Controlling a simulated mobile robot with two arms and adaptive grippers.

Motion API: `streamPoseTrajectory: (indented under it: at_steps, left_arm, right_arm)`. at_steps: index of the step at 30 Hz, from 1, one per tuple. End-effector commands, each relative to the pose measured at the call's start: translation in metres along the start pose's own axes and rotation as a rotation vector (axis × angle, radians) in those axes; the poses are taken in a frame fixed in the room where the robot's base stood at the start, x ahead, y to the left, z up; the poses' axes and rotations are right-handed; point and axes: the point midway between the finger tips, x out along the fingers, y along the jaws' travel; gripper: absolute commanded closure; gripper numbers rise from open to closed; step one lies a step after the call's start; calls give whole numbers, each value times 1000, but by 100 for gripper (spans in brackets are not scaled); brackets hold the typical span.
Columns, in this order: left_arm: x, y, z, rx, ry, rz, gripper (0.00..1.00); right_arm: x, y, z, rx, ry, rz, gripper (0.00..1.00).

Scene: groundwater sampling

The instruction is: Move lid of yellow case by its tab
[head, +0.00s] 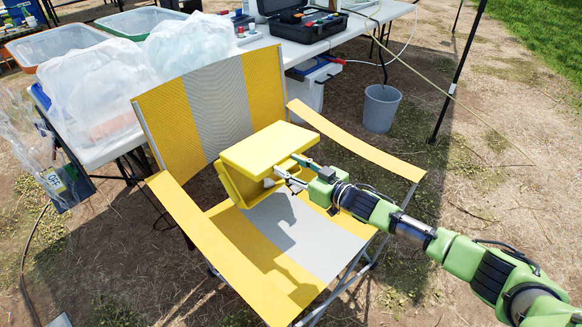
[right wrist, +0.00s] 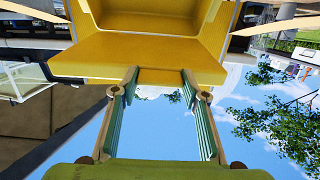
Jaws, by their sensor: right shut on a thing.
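A yellow case (head: 236,186) sits on the seat of a yellow and grey folding chair (head: 222,98). Its flat yellow lid (head: 268,146) is raised above the body, with a gap between them on the near side. My right gripper (head: 286,177) comes in from the right and is at the lid's near right edge. In the right wrist view its two fingertips (right wrist: 159,78) close on the sides of a short yellow tab (right wrist: 160,75), which joins the wide yellow panel. The inside of the case is mostly hidden in the head view. My left gripper is not in view.
The chair's armrests (head: 355,142) flank the case. Behind it, a white table (head: 112,148) carries clear plastic bags (head: 95,90) and bins. A black open toolbox (head: 325,22) stands on the table at the back. A grey bucket (head: 381,108) and a black pole (head: 458,75) stand at right.

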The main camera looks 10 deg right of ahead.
Motion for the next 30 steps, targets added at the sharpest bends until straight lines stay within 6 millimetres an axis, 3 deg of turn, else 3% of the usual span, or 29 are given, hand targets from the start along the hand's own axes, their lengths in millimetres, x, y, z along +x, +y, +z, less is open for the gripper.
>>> streamPoseTrajectory:
  at_steps: [1,17,18,19,30]
  left_arm:
    - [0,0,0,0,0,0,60]
    - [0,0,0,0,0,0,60]
    - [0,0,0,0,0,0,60]
    - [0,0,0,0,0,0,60]
    - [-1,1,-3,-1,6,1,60]
  right_arm:
    - [1,0,-6,-2,12,-3,98]
    - [1,0,-6,-2,12,-3,98]
    - [1,0,-6,-2,12,-3,49]
    - [1,0,-6,-2,11,-3,42]
    - [-1,0,-1,0,3,-1,42]
